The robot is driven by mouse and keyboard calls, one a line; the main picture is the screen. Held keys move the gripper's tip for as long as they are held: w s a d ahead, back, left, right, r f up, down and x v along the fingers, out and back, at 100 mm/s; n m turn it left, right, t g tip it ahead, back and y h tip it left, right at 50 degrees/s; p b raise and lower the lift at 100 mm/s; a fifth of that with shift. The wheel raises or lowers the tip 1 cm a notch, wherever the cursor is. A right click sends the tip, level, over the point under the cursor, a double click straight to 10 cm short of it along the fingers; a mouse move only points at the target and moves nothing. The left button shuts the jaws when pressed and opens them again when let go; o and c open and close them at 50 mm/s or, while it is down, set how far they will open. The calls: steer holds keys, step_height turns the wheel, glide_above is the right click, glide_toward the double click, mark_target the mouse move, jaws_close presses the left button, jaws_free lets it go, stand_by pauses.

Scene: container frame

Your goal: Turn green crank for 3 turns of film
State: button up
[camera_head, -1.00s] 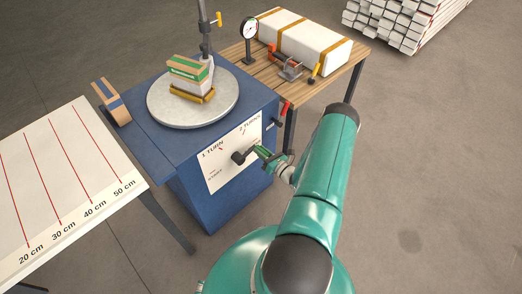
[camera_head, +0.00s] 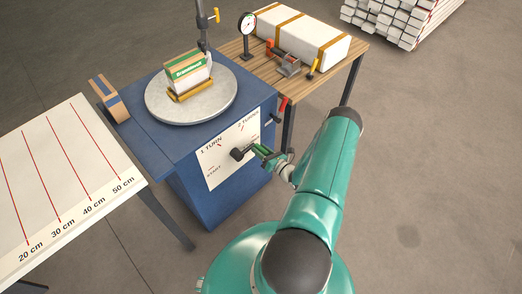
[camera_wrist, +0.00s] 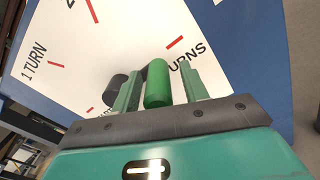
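The green crank handle (camera_wrist: 157,85) stands between the two fingers of my gripper (camera_wrist: 160,88) in the wrist view. Narrow gaps show beside it, so the fingers look around it rather than clamped. In the head view, my gripper (camera_head: 274,160) is at the crank, in front of the white dial panel (camera_head: 213,179) marked START, 1 TURN and 2 TURNS. The crank's dark hub (camera_head: 237,154) is left of my gripper. A box (camera_head: 188,72) with a green label sits on a yellow-edged base on the round grey turntable (camera_head: 160,112). No film can be made out around the box.
A blue cabinet (camera_head: 215,205) carries the turntable and panel. A red-handled lever (camera_head: 282,104) is on its right side. A table with centimetre marks (camera_head: 60,185) stands left; a wooden bench (camera_head: 335,72) with a wrapped white package (camera_head: 303,38) stands behind right. Open floor lies right.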

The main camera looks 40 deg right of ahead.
steer(key=s, duration=1.3)
steer(key=shift+s+d, duration=0.15)
steer(key=shift+s, duration=0.2)
